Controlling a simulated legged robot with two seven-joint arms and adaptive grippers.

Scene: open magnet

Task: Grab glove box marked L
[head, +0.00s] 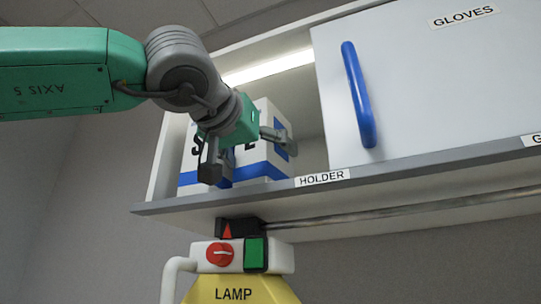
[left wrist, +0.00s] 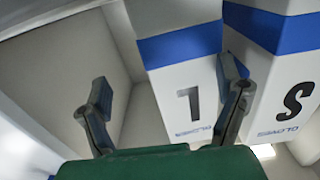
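The glove box marked L (head: 258,158) is white with a blue band and stands in the open left part of the wall cabinet. In the left wrist view the L box (left wrist: 180,75) appears upside down near the middle. My left gripper (head: 243,154) is in front of it and partly covers its letter. In the left wrist view my left gripper (left wrist: 165,82) is open, with one finger left of the L box and the other overlapping the border between the boxes. Nothing is visibly held. I cannot tell whether the fingers touch the box. My right gripper is not in view.
A similar box marked S (head: 189,165) stands left of the L box, close beside it. A white door (head: 430,90) with a blue handle (head: 358,95) covers the cabinet's right part. The shelf edge (head: 400,172) runs below. A yellow lamp (head: 240,290) hangs underneath from a rail.

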